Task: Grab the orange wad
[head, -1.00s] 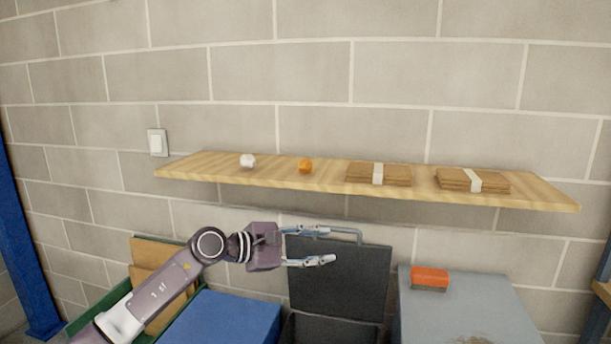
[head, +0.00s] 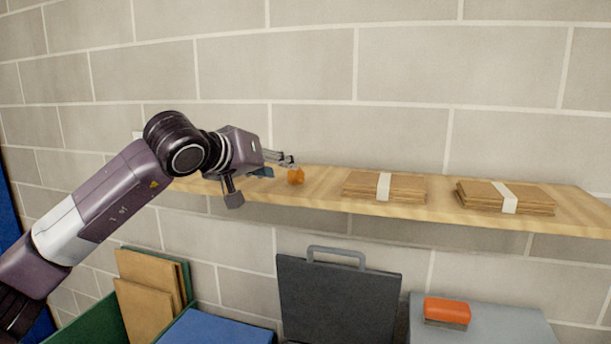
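The orange wad (head: 295,177) is a small crumpled ball on the wooden shelf (head: 325,184), left of the two brown bundles. My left gripper (head: 280,167) is at shelf height, just left of the wad, with its fingertips pointing right towards it. Its fingers look apart with nothing held between them. The upper fingertip is very close to the wad; I cannot tell whether it touches. The white wad is hidden behind my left arm and gripper. My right gripper is out of view.
Two banded brown bundles, one (head: 362,185) nearer and one (head: 530,199) farther right, lie on the shelf. Below stand a dark open-lidded box (head: 338,300), a green bin (head: 100,318) with brown boards, a blue surface (head: 215,330), and a grey top with an orange-red block (head: 447,309).

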